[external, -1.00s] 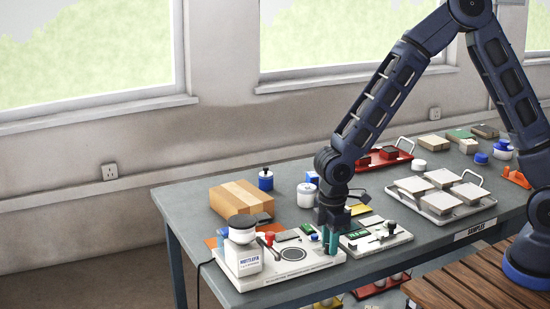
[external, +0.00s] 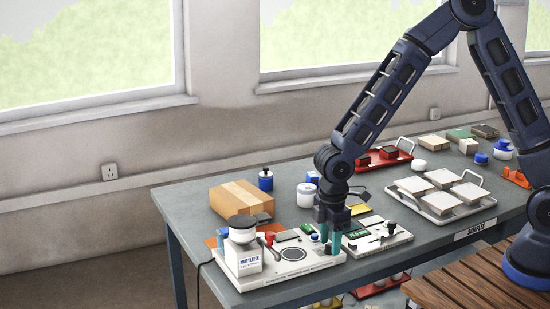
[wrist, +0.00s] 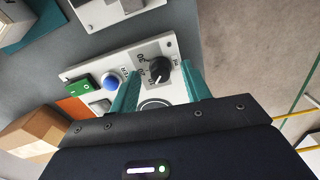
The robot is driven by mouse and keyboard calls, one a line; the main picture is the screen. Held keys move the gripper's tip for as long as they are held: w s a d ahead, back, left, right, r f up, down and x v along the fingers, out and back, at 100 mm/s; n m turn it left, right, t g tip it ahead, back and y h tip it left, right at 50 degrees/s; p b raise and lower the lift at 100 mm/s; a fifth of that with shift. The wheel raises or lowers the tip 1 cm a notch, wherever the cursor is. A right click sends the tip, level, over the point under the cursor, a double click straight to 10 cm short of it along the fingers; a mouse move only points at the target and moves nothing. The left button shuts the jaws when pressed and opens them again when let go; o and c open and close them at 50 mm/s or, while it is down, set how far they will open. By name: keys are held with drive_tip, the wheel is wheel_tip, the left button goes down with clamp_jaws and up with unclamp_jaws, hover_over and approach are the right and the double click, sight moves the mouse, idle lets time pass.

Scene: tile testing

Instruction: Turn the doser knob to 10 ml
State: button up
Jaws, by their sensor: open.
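The doser knob (wrist: 160,71) is a black round knob on a white panel in the wrist view. A pale line on it points toward the lower part of a scale beside it; I cannot read the exact setting. My gripper (wrist: 163,74) is open, with one teal finger on each side of the knob and a gap showing around it. In the external view my gripper (external: 331,246) points down over the right end of the white machine (external: 285,272), and its fingers hide the knob there.
A white jar (external: 307,196) and a cardboard box (external: 240,198) stand behind the machine. A second white device (external: 385,240) stands close to the gripper's right.

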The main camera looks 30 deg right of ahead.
sight(330, 244)
wheel_tip(330, 244, up, 10)
idle(0.5)
drive_tip(key=shift+r, duration=0.1)
drive_tip(key=w+d+r+m+t, duration=0.1)
drive_tip(key=w+d+r+m, duration=0.2)
drive_tip(key=d, duration=0.6)
drive_tip(key=d+r+m+t, duration=0.1)
drive_tip(key=d+r+m, duration=0.1)
drive_tip(key=d+r, duration=0.5)
drive_tip(key=w+d+r+m, duration=0.2)
drive_tip(key=d+r+m, duration=0.1)
drive_tip(key=d, duration=0.7)
drive_tip(key=s+d+r+m+t, duration=0.1)
drive_tip(key=s+d+r+m, duration=0.1)
drive_tip(key=d, duration=0.5)
drive_tip(key=s+d+r+m, duration=0.2)
drive_tip(key=s+d+m, duration=0.2)
drive_tip(key=s+d, duration=0.3)
drive_tip(key=s+d+r+m+t, duration=0.1)
drive_tip(key=s+d+r+m, duration=0.1)
drive_tip(key=d, duration=0.6)
drive_tip(key=shift+s+r+m+t, duration=0.25)
drive_tip(key=shift+s+m, duration=0.25)
drive_tip(key=shift+s, duration=0.75)
